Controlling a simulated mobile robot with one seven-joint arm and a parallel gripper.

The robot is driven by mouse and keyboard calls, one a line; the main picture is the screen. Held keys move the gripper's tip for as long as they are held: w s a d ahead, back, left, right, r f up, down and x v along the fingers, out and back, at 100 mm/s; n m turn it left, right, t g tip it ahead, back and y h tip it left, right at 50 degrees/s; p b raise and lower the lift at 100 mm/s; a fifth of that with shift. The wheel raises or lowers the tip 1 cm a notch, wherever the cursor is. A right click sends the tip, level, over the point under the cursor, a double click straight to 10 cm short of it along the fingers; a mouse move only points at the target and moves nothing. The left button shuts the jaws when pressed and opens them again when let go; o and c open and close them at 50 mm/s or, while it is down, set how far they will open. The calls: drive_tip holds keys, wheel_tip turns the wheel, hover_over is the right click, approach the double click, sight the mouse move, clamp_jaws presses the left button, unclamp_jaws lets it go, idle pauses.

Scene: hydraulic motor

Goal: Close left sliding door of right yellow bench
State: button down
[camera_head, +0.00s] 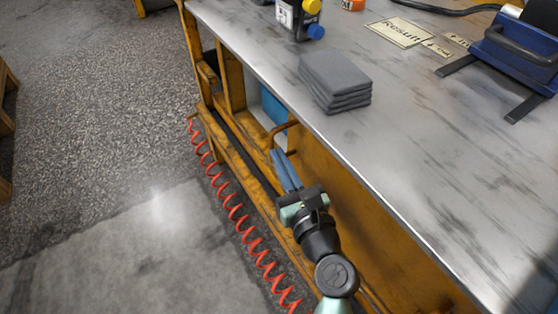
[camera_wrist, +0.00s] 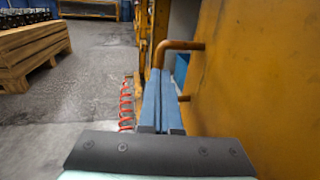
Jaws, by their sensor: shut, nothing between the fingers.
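The yellow bench (camera_head: 208,86) has a sliding door, a yellow-orange panel (camera_head: 325,170) that fills the wrist view's right side (camera_wrist: 255,75). A bent bar handle (camera_head: 285,127) sticks out near the door's far edge; it also shows in the wrist view (camera_wrist: 180,45). Beyond this edge the bench front is open, and something blue (camera_head: 271,105) shows inside. My gripper (camera_head: 278,153) is shut and empty, its two blue fingers (camera_wrist: 160,76) side by side at the handle. The fingers hide part of the bar. I cannot tell whether they touch it.
The grey bench top (camera_head: 430,160) overhangs the door and carries folded grey cloths (camera_head: 335,80), bottles (camera_head: 297,18) and a blue device (camera_head: 520,50). A red coiled hose (camera_head: 235,212) hangs along the bench front. Floor to the left is free; a wooden crate (camera_wrist: 30,55) stands farther off.

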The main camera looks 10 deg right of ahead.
drive_tip(key=shift+w, duration=0.45)
